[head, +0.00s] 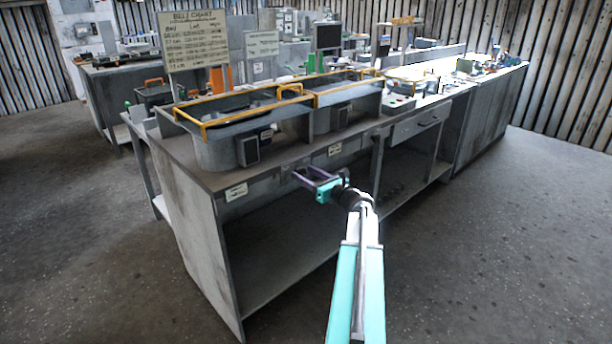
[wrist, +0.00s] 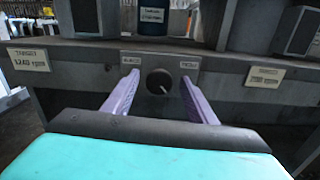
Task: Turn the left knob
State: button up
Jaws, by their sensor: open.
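A dark round knob (wrist: 158,82) with a pale pointer line sits on the bench's front rail in the wrist view. The pointer slants toward lower right. Two small labels are above the knob, one to each side. My gripper (wrist: 159,77) is open, with one purple finger on each side of the knob. Gaps show between fingers and knob, but how far the tips reach in depth is unclear. In the head view my gripper (head: 308,177) is at the bench's front edge. I cannot make out the knob clearly there.
Target labels flank the knob, one left (wrist: 42,59) and one right (wrist: 265,77). An open shelf is below. The floor in front is clear.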

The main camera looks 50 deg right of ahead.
jog(key=shift+w, duration=0.15)
jog(key=shift+c, duration=0.3)
jog(key=c, duration=1)
jog(key=shift+f+n+b, duration=0.1)
jog(key=shift+n+b, duration=0.25)
jog(key=shift+n, duration=0.05)
